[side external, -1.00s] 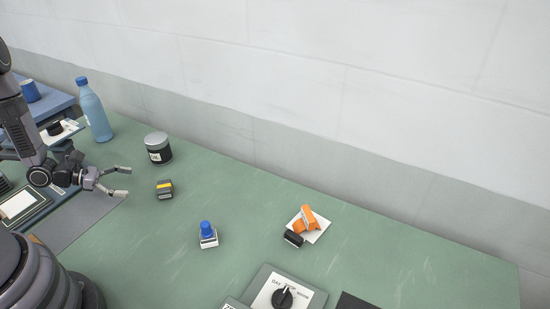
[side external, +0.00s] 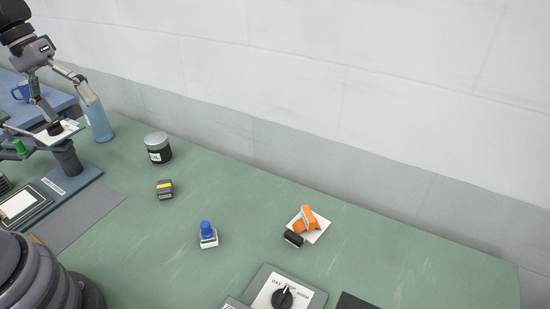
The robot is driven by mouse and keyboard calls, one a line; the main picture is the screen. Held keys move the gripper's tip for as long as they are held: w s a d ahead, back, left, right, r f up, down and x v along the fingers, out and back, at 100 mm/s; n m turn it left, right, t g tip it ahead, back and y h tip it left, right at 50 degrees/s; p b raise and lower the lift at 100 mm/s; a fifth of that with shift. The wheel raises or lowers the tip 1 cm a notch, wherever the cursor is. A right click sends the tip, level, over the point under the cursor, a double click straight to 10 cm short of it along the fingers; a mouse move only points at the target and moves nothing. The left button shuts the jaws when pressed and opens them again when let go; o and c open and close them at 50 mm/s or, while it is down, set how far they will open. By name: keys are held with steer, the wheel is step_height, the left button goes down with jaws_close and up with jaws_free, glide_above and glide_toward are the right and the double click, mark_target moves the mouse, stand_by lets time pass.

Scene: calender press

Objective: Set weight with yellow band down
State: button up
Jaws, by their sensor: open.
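The weight with the yellow band (side external: 165,189) is a small dark block standing on the green table, left of the middle. Nothing touches it. My gripper (side external: 64,112) is at the upper left, open and empty, pointing down with its fingers spread. It is well away from the weight, up and to the left, in front of the blue bottle (side external: 97,118) and over the press area (side external: 70,160). A white plate with a black knob (side external: 55,129) shows between and below the fingers; I cannot tell whether they touch it.
A dark jar with a grey lid (side external: 158,147) stands just behind the weight. A blue-handled stamp (side external: 208,235), an orange tool (side external: 307,219) on a white pad and a dial box (side external: 283,298) lie to the right. A blue mug (side external: 21,92) is far left. Table around the weight is clear.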

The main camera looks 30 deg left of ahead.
steer(key=s+r+m+t+y, duration=0.3)
steer(key=s+r+m+t, duration=0.1)
steer(key=s, duration=0.3)
steer(key=shift+a+r+m+y, duration=0.2)
steer(key=shift+r+m+y, duration=0.1)
steer(key=shift+r+m, duration=0.45)
steer(key=shift+r, duration=0.1)
stand_by(0.4)
